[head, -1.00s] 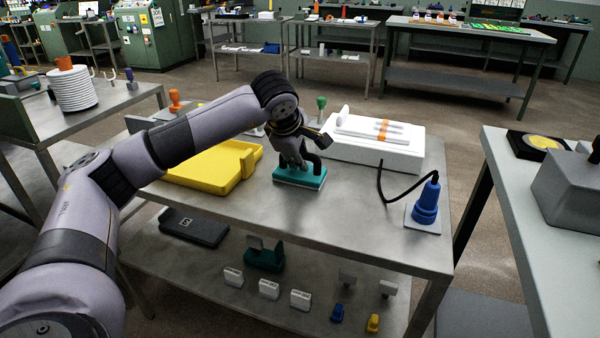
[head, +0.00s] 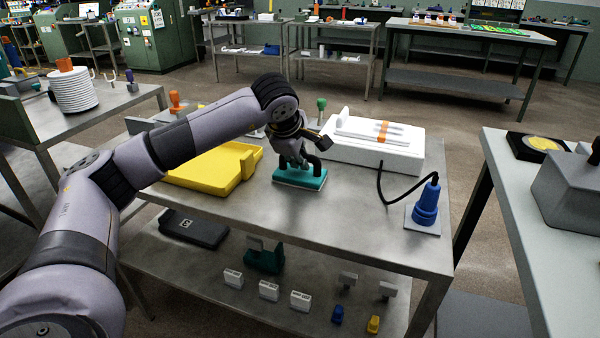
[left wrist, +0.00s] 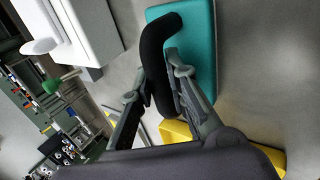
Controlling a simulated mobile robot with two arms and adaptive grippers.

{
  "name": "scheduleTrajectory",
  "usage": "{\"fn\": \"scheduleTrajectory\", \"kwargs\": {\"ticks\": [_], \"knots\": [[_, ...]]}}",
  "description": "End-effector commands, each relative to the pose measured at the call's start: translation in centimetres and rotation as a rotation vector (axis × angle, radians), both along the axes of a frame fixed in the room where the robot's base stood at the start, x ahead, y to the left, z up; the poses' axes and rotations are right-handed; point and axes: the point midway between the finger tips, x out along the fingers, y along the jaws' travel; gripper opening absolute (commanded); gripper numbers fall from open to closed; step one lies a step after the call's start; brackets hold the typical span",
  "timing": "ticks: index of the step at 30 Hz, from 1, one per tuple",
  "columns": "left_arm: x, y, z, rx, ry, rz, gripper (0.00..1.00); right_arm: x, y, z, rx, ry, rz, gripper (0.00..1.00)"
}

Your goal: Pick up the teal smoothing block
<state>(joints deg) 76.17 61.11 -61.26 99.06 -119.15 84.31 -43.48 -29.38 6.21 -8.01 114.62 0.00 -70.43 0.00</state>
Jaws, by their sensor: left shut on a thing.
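The teal smoothing block (head: 300,179) sits on the metal table, between the yellow tray and the white box. It has a black curved handle on top. My left gripper (head: 293,160) is over the block, with its fingers shut on the black handle. In the left wrist view the teal block (left wrist: 203,50) shows behind the handle (left wrist: 158,60), and the fingers of my left gripper (left wrist: 160,85) lie on either side of the handle. Whether the block's underside touches the table is hard to tell. My right gripper is not in view.
A yellow tray (head: 212,170) lies left of the block. A white box (head: 372,155) stands close behind it to the right. A blue plug-like tool (head: 427,203) with a black cable stands at the table's right end. The table front (head: 330,220) is clear.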

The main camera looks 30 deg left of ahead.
Motion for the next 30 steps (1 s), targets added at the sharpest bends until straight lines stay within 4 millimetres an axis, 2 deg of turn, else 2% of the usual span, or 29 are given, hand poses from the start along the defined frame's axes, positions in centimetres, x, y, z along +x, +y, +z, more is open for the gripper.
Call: {"fn": "scheduleTrajectory", "kwargs": {"ticks": [8, 14, 20, 24, 30], "knots": [[0.0, 0.0, 0.4, -0.001, -0.003, 0.0, 0.0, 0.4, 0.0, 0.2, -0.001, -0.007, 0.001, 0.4], [0.1, 0.0, 2.2, -0.001, -0.005, 0.0, 0.0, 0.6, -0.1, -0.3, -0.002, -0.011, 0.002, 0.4], [0.1, -0.1, 6.8, -0.002, -0.008, 0.0, 0.0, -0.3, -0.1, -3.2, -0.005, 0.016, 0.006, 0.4], [0.1, -0.1, 11.2, -0.003, -0.008, -0.001, 0.0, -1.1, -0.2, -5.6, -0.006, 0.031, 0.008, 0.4], [0.1, 0.0, 16.3, -0.002, -0.006, 0.001, 0.0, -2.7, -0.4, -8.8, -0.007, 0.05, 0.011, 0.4]]}}
